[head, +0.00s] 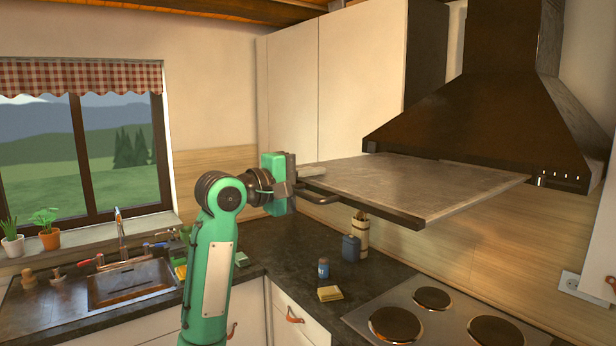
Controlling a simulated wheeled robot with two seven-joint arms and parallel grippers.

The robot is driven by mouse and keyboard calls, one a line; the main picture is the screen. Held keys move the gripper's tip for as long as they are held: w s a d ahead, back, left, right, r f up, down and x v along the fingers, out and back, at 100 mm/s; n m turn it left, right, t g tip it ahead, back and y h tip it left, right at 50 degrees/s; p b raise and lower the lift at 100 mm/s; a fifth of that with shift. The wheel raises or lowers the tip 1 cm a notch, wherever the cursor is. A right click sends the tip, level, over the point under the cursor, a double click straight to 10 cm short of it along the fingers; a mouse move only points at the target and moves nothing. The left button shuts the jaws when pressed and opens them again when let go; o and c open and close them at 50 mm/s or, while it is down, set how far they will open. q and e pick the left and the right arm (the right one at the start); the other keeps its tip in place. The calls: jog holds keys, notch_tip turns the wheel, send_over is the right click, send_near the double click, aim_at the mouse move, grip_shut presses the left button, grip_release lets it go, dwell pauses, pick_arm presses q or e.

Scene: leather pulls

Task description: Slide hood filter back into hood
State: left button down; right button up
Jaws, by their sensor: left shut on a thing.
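The hood filter (425,184) is a flat grey panel with a dark front bar and a curved handle at its left front corner. It sticks out from under the dark brown range hood (490,128), with its far edge at the hood's lower opening. How far it sits inside is hidden. My left gripper (300,187), on the green arm from the left, is shut on the filter at its left end, by the handle. The fingertips are small and partly hidden. My right gripper does not show.
The cooktop (440,318) lies below the filter. On the dark counter stand a blue canister (350,247), a small blue jar (323,268) and a yellow sponge (330,293). White upper cabinets (335,80) are behind. A sink (130,283) is at left.

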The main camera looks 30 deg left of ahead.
pick_arm(q)
jog(key=shift+r, duration=0.1)
dwell(0.3)
jog(key=shift+s+p, duration=0.1)
jog(key=shift+p, duration=0.2)
dwell(0.5)
jog(key=shift+d+p, duration=0.1)
jog(key=shift+p, duration=0.2)
jog(key=shift+w+d+p, duration=0.2)
jog(key=shift+w+p, duration=0.15)
jog(key=shift+w, duration=0.25)
jog(key=shift+w+d, duration=0.1)
jog(key=shift+w, duration=0.15)
